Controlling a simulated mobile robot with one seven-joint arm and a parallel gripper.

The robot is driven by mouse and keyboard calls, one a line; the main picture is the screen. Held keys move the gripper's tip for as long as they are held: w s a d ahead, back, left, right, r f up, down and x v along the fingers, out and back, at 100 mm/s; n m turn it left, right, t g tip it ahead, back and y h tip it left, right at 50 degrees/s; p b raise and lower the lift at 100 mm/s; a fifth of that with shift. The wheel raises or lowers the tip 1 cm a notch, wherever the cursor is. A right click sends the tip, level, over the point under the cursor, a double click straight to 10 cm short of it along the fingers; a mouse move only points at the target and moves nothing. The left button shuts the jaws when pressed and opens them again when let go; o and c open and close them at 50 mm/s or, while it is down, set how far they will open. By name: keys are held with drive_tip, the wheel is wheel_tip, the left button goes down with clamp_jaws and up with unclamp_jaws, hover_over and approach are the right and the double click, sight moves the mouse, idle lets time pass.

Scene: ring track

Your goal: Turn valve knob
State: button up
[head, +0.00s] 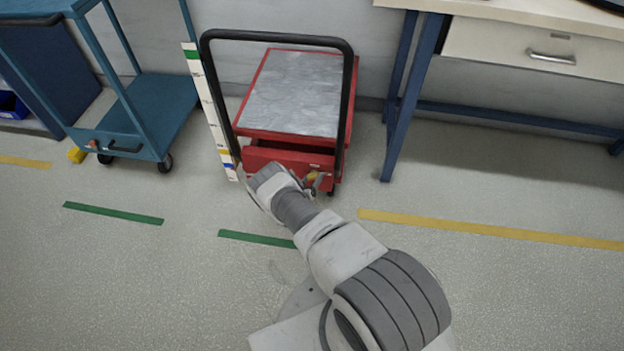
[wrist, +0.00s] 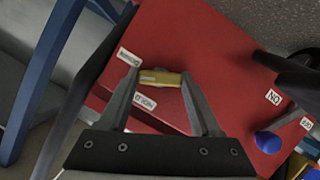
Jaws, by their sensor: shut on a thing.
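The valve knob (wrist: 160,78) is a small yellow, brass-like bar on the red panel (wrist: 200,40) of a lift cart. In the wrist view it lies between my two fingertips. My gripper (wrist: 159,76) is shut on the knob, one finger at each end. In the head view the cart (head: 290,156) stands ahead with a grey top, and a yellow bit of the knob (head: 313,176) shows by my gripper (head: 316,182). My wrist hides part of the cart's front.
A black push handle (head: 349,90) arches over the cart. A blue knob (wrist: 268,141) and white labels are on the panel. A blue trolley (head: 150,105) stands left, a workbench (head: 500,45) right. Open floor (head: 500,290) lies at right front.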

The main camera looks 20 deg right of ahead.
drive_tip(key=c, duration=0.7)
drive_tip(key=shift+o, duration=0.2)
drive_tip(key=shift+d+m+t+y+p, duration=0.15)
drive_tip(key=shift+m+t+y+p, duration=0.6)
drive_tip(key=shift+m, duration=0.75)
drive_tip(key=o, duration=1.4)
drive_tip(key=shift+s+r, duration=0.1)
drive_tip(key=shift+s, duration=0.05)
